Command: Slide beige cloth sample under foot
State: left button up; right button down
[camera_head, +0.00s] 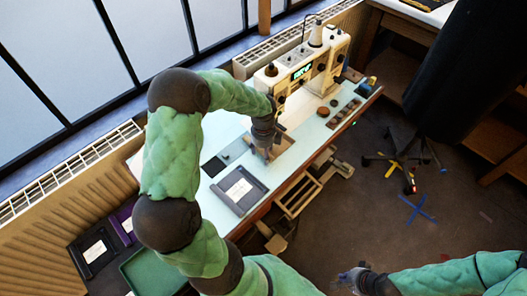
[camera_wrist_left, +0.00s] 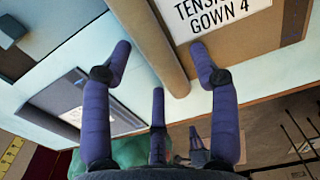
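The beige cloth sample (camera_head: 284,143) lies flat on the pale table (camera_head: 212,137), in front of the cream sewing machine (camera_head: 318,68). In the left wrist view the sample (camera_wrist_left: 290,32) carries a white label reading "GOWN 4" and has a thick tan ridge (camera_wrist_left: 152,32) along one edge. My left gripper (camera_head: 265,152) is low over that edge. In the wrist view its purple fingers (camera_wrist_left: 160,58) are spread, one on each side of the ridge, and not visibly pressed on it. The presser foot is hidden behind my arm. My right gripper (camera_head: 352,277) hangs away from the table at the lower right.
A dark grey tray with a white card (camera_head: 239,190) and a small dark square (camera_head: 213,166) lie on the table to the left. Small items in a dark strip (camera_head: 343,112) lie at the right end.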

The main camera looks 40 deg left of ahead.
pick_arm(q)
jog(key=shift+r, duration=0.1)
notch_tip(320, 180, up, 12)
dwell(0.5)
